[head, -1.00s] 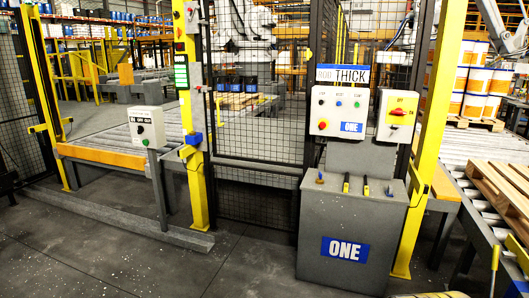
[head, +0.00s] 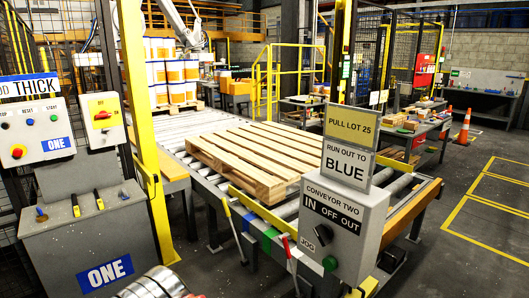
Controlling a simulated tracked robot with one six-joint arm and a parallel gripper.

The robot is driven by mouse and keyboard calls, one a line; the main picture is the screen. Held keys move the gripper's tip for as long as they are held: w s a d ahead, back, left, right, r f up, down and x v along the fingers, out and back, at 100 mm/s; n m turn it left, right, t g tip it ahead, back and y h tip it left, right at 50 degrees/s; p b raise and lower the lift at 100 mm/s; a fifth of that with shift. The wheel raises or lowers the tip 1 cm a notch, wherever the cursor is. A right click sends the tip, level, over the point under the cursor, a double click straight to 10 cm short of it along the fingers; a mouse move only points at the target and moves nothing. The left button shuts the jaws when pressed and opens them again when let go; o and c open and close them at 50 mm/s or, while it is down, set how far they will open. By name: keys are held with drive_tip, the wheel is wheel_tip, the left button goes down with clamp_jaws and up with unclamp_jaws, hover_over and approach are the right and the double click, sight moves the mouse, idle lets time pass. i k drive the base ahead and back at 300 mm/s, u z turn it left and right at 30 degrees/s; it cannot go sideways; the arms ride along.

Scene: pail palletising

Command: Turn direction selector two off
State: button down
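The conveyor two control box (head: 345,235) is a grey box on a post at the right of centre. Its label reads CONVEYOR TWO, with IN, OFF and OUT below. A small dark selector knob (head: 323,234) sits under these words; I cannot tell which way it points. A green button (head: 330,263) is below it, beside a JOG label. Signs above the box read PULL LOT 25 (head: 351,127) and RUN OUT TO BLUE (head: 348,161). A ringed metal part of my arm shows at the bottom left. My gripper is not in view.
A wooden pallet (head: 250,160) lies on the roller conveyor behind the box. Blue, green and red marks run along the conveyor's near edge. A grey cabinet marked ONE (head: 85,235) and a yellow post (head: 140,100) stand left. Open floor (head: 450,265) lies right.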

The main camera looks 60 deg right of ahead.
sight(324, 233)
drive_tip(key=z, duration=1.9)
